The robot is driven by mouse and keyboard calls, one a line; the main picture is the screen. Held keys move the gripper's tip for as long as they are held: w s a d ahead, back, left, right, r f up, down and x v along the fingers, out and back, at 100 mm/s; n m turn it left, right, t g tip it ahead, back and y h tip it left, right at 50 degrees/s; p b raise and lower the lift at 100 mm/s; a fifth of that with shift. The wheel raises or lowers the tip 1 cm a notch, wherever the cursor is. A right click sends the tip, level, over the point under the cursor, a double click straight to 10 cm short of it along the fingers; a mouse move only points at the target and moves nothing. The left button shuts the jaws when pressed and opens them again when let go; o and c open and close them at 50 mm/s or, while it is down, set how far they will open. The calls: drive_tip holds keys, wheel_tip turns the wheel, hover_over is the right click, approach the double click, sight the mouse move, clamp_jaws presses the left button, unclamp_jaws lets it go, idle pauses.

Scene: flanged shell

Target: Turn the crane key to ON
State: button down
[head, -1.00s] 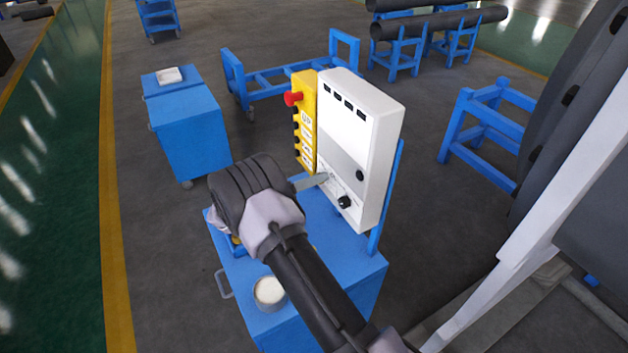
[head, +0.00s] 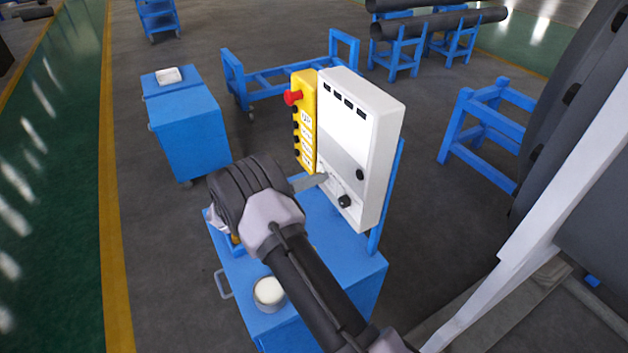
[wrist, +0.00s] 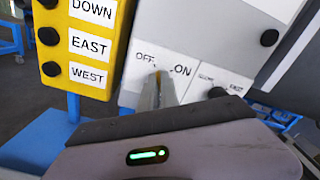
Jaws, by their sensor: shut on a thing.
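The white control box (head: 358,140) stands upright on a blue cart. In the wrist view its lower panel (wrist: 195,55) carries a label with OFF on the left and ON on the right. My gripper (head: 320,178) reaches the lower left of the box front. In the wrist view the gripper (wrist: 158,88) is shut at the label, between OFF and ON. A small brownish part of the crane key (wrist: 157,73) shows at the fingertips. The fingers hide most of the key, so I cannot tell its exact angle.
A yellow pendant (head: 304,120) with a red button is beside the box on the left. A black knob (head: 344,201) sits right of my fingertips. A round pale container (head: 269,292) stands on the blue cart (head: 362,285) below my arm.

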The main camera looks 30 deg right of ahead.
drive_tip(key=shift+s+m+b, duration=0.1)
drive_tip(key=shift+m+b, duration=2.25)
drive_tip(key=shift+m, duration=5.15)
drive_tip(key=c, duration=1.6)
unclamp_jaws()
drive_tip(key=shift+a, duration=0.1)
